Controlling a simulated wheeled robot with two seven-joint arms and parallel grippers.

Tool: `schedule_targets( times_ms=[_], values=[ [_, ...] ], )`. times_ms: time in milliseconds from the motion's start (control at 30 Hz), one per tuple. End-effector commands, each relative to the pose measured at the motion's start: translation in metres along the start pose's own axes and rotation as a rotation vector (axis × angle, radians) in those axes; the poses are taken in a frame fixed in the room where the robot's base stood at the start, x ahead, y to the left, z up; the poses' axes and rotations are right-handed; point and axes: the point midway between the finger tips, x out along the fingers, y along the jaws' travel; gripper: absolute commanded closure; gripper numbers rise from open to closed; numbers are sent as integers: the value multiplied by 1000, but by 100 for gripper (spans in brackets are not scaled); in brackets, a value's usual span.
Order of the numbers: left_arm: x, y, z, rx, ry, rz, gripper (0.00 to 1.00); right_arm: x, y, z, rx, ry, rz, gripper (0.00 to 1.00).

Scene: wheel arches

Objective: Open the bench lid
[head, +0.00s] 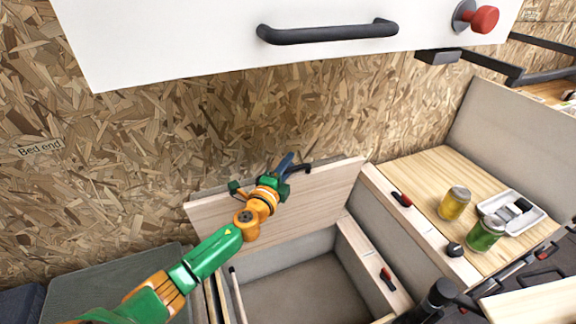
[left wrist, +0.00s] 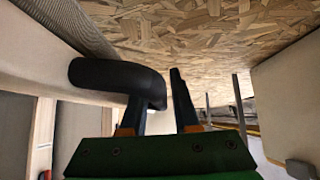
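The bench lid (head: 325,195) is a pale wooden panel standing raised, tilted up toward the chipboard wall. The grey-lined bench box (head: 300,285) below it is uncovered. A black handle (head: 305,168) sits near the lid's upper edge; it also shows large in the left wrist view (left wrist: 115,75). My left gripper (head: 287,162) is at this handle. In the left wrist view its fingers (left wrist: 158,108) are apart, with the handle's bent end at the left finger and a gap to the right finger. Whether they touch is unclear. My right gripper is not in view.
A white cabinet front (head: 200,40) with a black handle and red knob hangs above. A wooden counter (head: 425,165) at right holds a yellow can (head: 454,203), a green can (head: 486,233) and a white tray (head: 525,205). A grey cushioned block (head: 110,285) is at lower left.

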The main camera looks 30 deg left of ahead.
Motion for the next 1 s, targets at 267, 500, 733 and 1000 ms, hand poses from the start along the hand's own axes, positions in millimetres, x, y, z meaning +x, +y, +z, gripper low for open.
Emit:
schedule_targets(
  times_ms=[267,500,733,1000],
  values=[
    [1,0,0,0,1,0,76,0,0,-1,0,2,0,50],
    [1,0,0,0,0,0,100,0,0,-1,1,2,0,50],
    [1,0,0,0,0,1,100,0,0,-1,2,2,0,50],
    [1,0,0,0,0,1,100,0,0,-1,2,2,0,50]
  ],
)
